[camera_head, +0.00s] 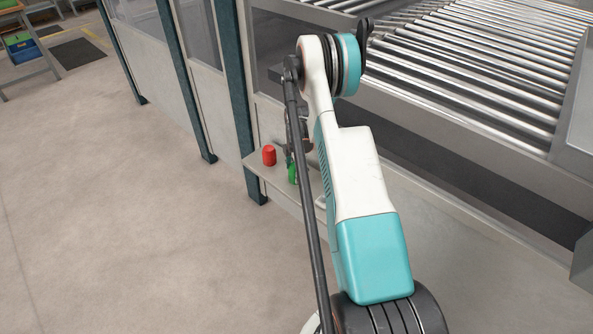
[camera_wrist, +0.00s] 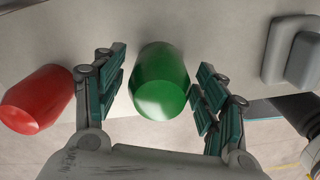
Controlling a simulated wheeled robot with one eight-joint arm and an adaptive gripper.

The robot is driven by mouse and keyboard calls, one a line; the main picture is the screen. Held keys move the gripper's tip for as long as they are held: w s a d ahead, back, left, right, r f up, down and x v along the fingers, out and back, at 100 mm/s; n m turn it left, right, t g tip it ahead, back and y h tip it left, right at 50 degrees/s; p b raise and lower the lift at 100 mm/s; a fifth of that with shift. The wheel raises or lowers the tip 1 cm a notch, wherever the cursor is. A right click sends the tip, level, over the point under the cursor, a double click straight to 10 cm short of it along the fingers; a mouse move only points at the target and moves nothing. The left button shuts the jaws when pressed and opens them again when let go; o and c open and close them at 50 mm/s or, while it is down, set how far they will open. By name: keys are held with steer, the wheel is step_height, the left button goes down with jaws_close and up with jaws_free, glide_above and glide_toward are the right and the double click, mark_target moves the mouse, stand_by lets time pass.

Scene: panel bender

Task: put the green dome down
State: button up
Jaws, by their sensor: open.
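The green dome (camera_wrist: 159,82) rests on a light grey shelf (camera_wrist: 225,35), seen in the wrist view between the two fingers of my gripper (camera_wrist: 160,88). The fingers are open, with a gap on each side of the dome. In the head view the green dome (camera_head: 292,173) shows only in part behind my arm, and my gripper is mostly hidden there.
A red dome-like object (camera_wrist: 37,99) stands left of my gripper, and in the head view (camera_head: 269,155) left of the green dome. A grey block (camera_wrist: 292,52) is at the right. A roller conveyor (camera_head: 470,75) and panelled fence (camera_head: 180,80) stand behind.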

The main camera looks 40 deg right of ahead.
step_height(320, 180, up, 12)
steer(key=p, duration=0.4)
